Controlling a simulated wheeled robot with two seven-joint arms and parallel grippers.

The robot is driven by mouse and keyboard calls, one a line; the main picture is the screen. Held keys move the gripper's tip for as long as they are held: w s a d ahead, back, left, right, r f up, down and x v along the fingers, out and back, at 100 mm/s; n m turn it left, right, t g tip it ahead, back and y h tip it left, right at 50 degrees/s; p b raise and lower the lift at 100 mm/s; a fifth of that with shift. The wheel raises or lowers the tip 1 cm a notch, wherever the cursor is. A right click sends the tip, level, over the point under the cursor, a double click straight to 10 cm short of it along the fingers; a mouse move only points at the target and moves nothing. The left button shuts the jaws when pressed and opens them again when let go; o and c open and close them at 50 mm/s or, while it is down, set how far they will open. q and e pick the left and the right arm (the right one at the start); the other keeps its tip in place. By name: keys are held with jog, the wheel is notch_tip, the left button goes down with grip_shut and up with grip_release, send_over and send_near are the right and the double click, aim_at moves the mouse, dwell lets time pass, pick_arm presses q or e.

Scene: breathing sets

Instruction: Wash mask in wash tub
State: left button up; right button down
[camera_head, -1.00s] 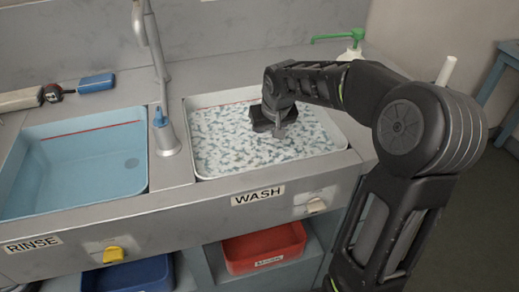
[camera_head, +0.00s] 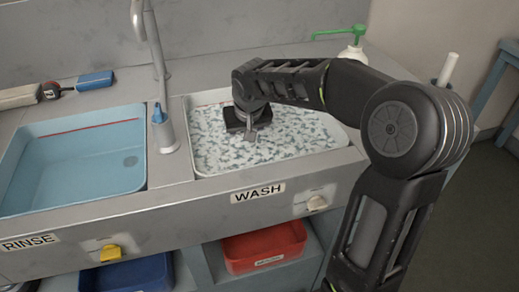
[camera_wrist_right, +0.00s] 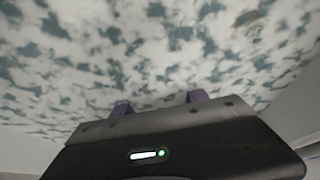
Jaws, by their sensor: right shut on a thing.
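The wash tub (camera_head: 185,112) is a white basin in the counter, filled with white foam over bluish water, behind the WASH label (camera_head: 258,194). My right gripper (camera_head: 250,134) reaches down into the left part of the tub, its fingers at the foam. In the right wrist view, the two purplish fingers (camera_wrist_right: 158,102) stand against the foam, their tips sunk from sight. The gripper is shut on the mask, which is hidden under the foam. A small olive patch shows through the foam at the top right of the wrist view. My left gripper is not in view.
The blue rinse tub (camera_head: 75,165) lies left of the wash tub, with a tap (camera_head: 163,130) between them. A pump bottle with a green top (camera_head: 352,40) stands behind the wash tub. Red (camera_head: 265,248) and blue (camera_head: 128,273) bins sit on the shelf below.

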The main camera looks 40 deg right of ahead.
jog(key=shift+w+a+r, duration=0.1)
jog(key=shift+w+a, duration=0.05)
jog(key=shift+a, duration=0.15)
jog(key=shift+d, duration=0.1)
jog(key=shift+s+d+p, duration=0.15)
jog(key=shift+s+d, duration=0.25)
jog(key=shift+d, duration=0.7)
jog(key=shift+s+d+p, duration=0.15)
jog(key=shift+s+d, duration=0.25)
jog(key=shift+d, duration=0.65)
jog(key=shift+s+d+p, duration=0.15)
jog(key=shift+s+d, duration=0.25)
jog(key=shift+d, duration=0.7)
jog(key=shift+a, duration=0.15)
jog(key=shift+w+a+b, duration=0.2)
jog(key=shift+w+a, duration=0.2)
jog(key=shift+a, duration=0.65)
jog(key=shift+w+a+b, duration=0.2)
jog(key=shift+w+a, duration=0.2)
jog(key=shift+a, duration=0.7)
jog(key=shift+w+a+b, duration=0.2)
jog(key=shift+w+a, duration=0.2)
jog(key=shift+a, duration=0.65)
jog(key=shift+d, duration=0.15)
